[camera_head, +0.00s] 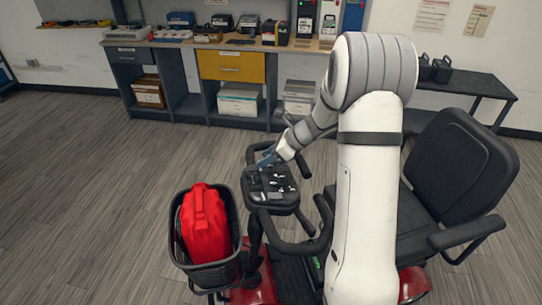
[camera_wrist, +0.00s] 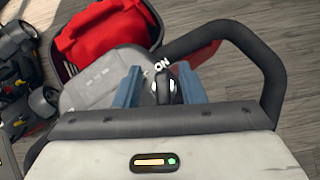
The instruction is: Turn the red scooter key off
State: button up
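The red scooter (camera_head: 262,287) stands in front of me, with its dark control console (camera_head: 272,186) on the tiller. In the wrist view, the key (camera_wrist: 164,88), dark with a silvery part, sits on the console (camera_wrist: 95,85). White "ON" lettering is just beyond it. My gripper (camera_wrist: 160,84) has its two blue fingers apart, one on each side of the key. There is a gap at the left finger; the right finger is close, and I cannot tell whether it touches. In the head view, my gripper (camera_head: 266,160) is at the console's far edge, and the key cannot be made out.
A black basket (camera_head: 178,255) holding a red bag (camera_head: 204,225) is at the scooter's front. A black handlebar loop (camera_wrist: 268,65) curves around the console's right side. The black seat (camera_head: 460,165) is at the right. A workbench (camera_head: 165,43) lines the back wall; floor at left is clear.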

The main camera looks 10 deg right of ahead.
jog(key=shift+c, duration=0.4)
grip_shut()
jog(key=shift+d, duration=0.35)
jog(key=shift+s+a, duration=0.1)
jog(key=shift+a, duration=0.05)
jog(key=shift+a+n+g, duration=0.2)
jog(key=shift+n+g, duration=0.1)
jog(key=shift+n, duration=0.2)
jog(key=n+g+y+p, duration=0.1)
jog(key=n+g, duration=0.1)
jog(key=n, duration=0.2)
jog(key=shift+a+g, duration=0.1)
jog(key=shift+g, duration=0.2)
jog(key=n+g, duration=0.1)
jog(key=n, duration=0.1)
jog(key=n+g+p, duration=0.1)
jog(key=n+g, duration=0.1)
jog(key=n, duration=0.1)
jog(key=shift+s+f+h, duration=0.1)
jog(key=shift+s+h, duration=0.1)
jog(key=shift+h, duration=0.1)
jog(key=shift+s+n+g, duration=0.1)
jog(key=shift+n+g, duration=0.7)
jog(key=shift+n, duration=0.4)
jog(key=shift+f+h, duration=0.15)
jog(key=shift+h, duration=0.15)
